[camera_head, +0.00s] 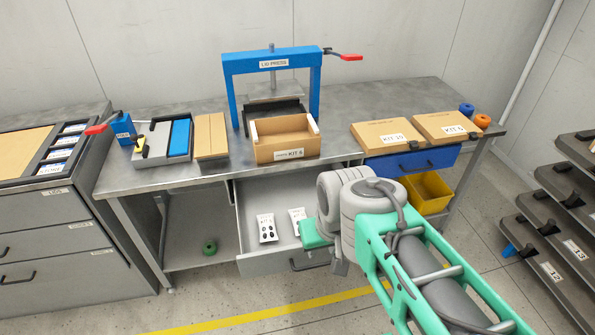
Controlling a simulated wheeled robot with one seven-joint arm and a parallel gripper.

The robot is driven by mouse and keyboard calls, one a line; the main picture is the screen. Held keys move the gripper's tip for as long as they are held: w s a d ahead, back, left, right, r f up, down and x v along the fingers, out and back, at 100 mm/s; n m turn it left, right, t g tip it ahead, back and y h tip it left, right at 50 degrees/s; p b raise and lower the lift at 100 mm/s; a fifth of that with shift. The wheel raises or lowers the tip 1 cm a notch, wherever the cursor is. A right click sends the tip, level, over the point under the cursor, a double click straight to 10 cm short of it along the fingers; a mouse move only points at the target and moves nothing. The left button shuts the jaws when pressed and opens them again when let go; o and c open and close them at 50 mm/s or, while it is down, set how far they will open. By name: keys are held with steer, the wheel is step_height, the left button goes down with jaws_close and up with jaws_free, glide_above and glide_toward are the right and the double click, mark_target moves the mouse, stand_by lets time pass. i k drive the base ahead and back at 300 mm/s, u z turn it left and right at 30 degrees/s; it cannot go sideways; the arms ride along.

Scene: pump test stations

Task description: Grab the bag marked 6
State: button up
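Two white packets with dark spots, which look like bags, lie in the open grey drawer under the bench: a left bag (267,228) and a right bag (297,219). No number is readable on either, so I cannot tell which is marked 6. My arm reaches in from the lower right, and its grey and green end is over the right side of the drawer. The fingers of my gripper cannot be made out, and no bag shows in its grasp. My arm hides the drawer's right part.
On the bench stand the blue lid press (270,60), an open box labelled KIT 6 (287,153) and two closed kit boxes, KIT 19 (389,139) and KIT 5 (446,126). A yellow bin (428,190) hangs below the blue drawer (412,161). Dark racks (555,225) stand at right.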

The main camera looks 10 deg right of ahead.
mark_target(267, 228)
steer(key=z, duration=0.05)
steer(key=i, duration=0.9)
steer(key=u, duration=0.05)
